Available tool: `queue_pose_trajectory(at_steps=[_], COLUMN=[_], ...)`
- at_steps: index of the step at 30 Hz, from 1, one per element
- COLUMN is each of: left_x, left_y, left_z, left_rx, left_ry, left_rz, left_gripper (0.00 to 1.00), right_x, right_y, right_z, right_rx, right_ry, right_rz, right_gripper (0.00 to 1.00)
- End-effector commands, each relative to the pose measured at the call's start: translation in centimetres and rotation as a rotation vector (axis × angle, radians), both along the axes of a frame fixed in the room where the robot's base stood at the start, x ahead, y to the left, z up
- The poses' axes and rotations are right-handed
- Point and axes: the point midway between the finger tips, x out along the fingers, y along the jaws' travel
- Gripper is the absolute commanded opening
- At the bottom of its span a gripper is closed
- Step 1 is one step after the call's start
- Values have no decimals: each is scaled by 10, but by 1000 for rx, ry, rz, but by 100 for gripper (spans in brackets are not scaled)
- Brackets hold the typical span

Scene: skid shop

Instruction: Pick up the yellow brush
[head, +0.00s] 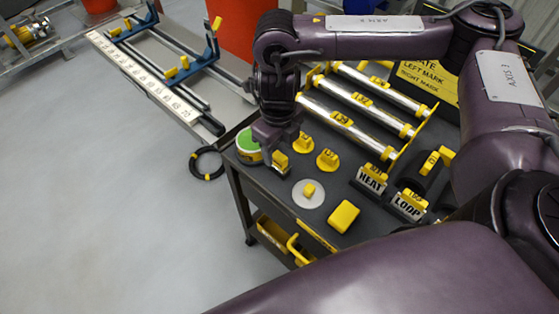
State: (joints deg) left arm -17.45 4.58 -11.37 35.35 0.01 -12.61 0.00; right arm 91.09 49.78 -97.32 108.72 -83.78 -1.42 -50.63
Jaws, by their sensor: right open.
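No thing shows clear bristles, so I cannot tell for sure which one is the yellow brush. A plain yellow block (343,216) with rounded edges lies flat near the front edge of the dark cart top (272,184). My right gripper (277,153) is open and points down over the cart's left corner, left of and beyond the block and apart from it. A small yellow labelled piece (280,162) shows right at its fingertips; I cannot tell whether they touch. My left gripper is not in view.
Near the gripper are a green-topped round tin (248,145), two yellow knobbed pieces (303,143) (327,159) and a silver disc (308,193). HEAT (371,180) and LOOP (408,205) signs and silver rollers (352,130) stand to the right. The floor at left is mostly clear.

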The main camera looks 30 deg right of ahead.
Motion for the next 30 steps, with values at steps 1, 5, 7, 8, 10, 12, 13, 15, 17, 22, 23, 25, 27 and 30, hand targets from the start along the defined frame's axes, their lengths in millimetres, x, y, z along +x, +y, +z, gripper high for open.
queue_pose_trajectory(at_steps=[1, 5, 7, 8, 10, 12, 13, 15, 17, 22, 23, 25, 27, 30], left_x=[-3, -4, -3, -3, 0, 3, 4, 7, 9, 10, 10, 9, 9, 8], left_y=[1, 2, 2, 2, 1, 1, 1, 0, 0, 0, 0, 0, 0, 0], left_z=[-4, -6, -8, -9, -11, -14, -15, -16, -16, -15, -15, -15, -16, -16], left_rx=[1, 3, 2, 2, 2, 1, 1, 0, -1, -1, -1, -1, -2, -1], left_ry=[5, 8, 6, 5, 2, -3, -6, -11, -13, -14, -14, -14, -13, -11], left_rz=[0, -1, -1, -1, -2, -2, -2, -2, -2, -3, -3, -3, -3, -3], left_gripper=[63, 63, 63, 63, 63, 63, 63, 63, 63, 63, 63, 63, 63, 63], right_x=[-1, 0, -1, 0, 0, 0, 0, 1, 1, 2, 2, 2, 1, 1], right_y=[0, -1, -2, -3, -4, -4, -4, -4, -4, -4, -4, -4, -4, -4], right_z=[-9, -21, -29, -34, -44, -54, -57, -63, -65, -64, -64, -64, -64, -64], right_rx=[1, 1, 2, 2, 3, 3, 3, 2, 2, 3, 3, 3, 3, 3], right_ry=[3, 3, 4, 4, 4, 3, 3, 2, 0, -1, -1, -1, -1, -1], right_rz=[-2, -4, -5, -5, -6, -4, -4, -4, -4, -4, -4, -4, -4, -4], right_gripper=[53, 53, 53, 53, 53, 53, 53, 53, 53, 53, 53, 49, 40, 27])
